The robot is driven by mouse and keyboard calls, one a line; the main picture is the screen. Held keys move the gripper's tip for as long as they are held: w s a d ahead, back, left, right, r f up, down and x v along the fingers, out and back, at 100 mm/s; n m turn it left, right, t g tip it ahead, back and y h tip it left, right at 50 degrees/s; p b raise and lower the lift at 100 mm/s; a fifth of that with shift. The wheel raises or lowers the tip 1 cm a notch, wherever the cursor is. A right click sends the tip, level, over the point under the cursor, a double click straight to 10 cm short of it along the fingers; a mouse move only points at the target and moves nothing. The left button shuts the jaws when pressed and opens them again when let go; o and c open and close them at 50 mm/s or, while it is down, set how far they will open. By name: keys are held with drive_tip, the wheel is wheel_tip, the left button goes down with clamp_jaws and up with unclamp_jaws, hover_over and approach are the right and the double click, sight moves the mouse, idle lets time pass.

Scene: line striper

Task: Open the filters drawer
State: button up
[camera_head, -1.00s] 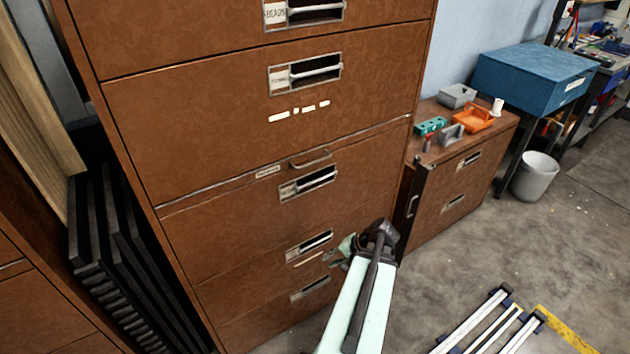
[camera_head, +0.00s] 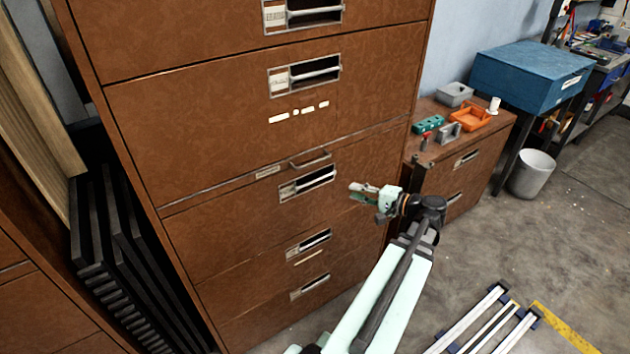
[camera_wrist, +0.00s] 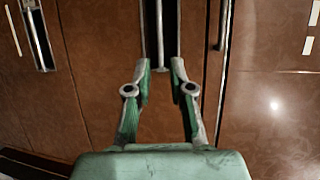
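The tall brown cabinet (camera_head: 230,230) has several drawers with metal recessed handles. Their labels are too small to read, so I cannot tell which is the filters drawer. My gripper (camera_head: 357,192) is in front of the cabinet, right of the middle drawer's recessed handle (camera_head: 308,184). In the wrist view, my gripper (camera_wrist: 161,72) is open and empty, its fingers pointing at a handle bar (camera_wrist: 160,35) in a dark recess. The bar lies between the fingertip lines, just beyond them; I cannot tell the exact gap. All visible drawers look shut.
A thin slide-out panel with a bar handle (camera_head: 310,160) sits just above the middle drawer; its handle is near my right finger in the wrist view (camera_wrist: 222,25). A low cabinet (camera_head: 470,165) with trays stands to the right. Black panels (camera_head: 125,260) lean at left.

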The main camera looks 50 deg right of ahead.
sight(316, 181)
drive_tip(key=w+f+p, duration=0.1)
drive_tip(key=w, duration=0.4)
drive_tip(key=w+f+p, duration=0.1)
drive_tip(key=w, duration=0.4)
drive_tip(key=w+f+p, duration=0.1)
drive_tip(key=w, duration=0.4)
drive_tip(key=shift+w+a+p, duration=0.15)
drive_tip(key=shift+a+p, duration=0.25)
clamp_jaws()
